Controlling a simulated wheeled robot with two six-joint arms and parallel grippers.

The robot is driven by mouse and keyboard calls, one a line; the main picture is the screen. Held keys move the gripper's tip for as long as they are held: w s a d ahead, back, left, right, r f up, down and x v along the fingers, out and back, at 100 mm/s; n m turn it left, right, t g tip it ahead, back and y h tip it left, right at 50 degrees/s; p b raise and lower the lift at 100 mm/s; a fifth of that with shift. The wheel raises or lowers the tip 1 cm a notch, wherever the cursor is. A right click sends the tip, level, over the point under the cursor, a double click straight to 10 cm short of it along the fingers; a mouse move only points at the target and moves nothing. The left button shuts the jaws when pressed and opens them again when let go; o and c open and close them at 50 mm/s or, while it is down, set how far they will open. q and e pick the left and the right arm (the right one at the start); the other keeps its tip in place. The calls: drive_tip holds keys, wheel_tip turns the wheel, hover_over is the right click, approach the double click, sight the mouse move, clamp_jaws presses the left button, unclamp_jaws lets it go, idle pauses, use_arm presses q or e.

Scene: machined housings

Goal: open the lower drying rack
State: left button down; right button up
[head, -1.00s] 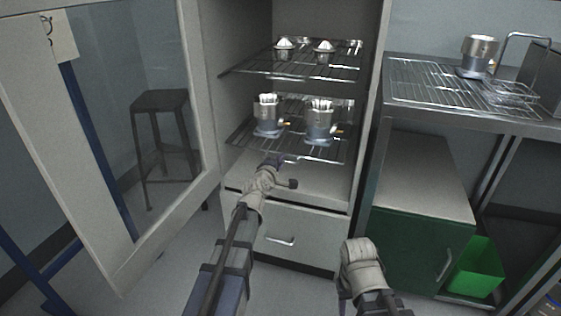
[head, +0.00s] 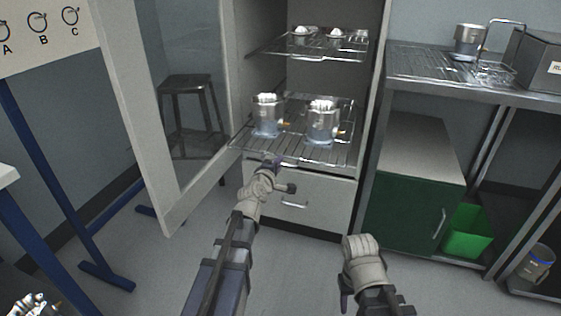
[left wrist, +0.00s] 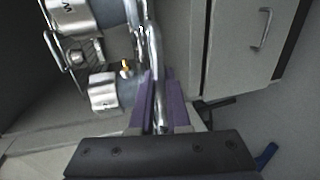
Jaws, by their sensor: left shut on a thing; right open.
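The lower drying rack (head: 343,150) is a wire shelf in the open cabinet, slid partly out. It carries two metal housings, one at left (head: 267,116) and one at right (head: 322,121), both upright. My left gripper (head: 273,163) is at the rack's front edge, shut on its front rail; the left wrist view shows the purple fingers (left wrist: 157,105) around the rail. My right gripper (head: 345,302) is low at the front, away from the rack, mostly hidden by its own wrist. The upper rack (head: 310,47) is above, with two small housings.
The glass cabinet door (head: 150,110) stands open at left. A drawer (head: 320,200) is below the rack. At right are a green cabinet (head: 405,215), a green bin (head: 468,232) and a metal bench (head: 480,92). The floor in front is clear.

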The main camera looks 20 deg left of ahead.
use_arm(q)
drive_tip(key=shift+s, duration=0.35)
drive_tip(key=c, duration=0.9)
unclamp_jaws()
drive_tip(key=shift+s, duration=0.1)
drive_tip(key=p+v, duration=0.1)
drive_tip(key=v, duration=0.6)
drive_tip(key=shift+s+p, duration=0.3)
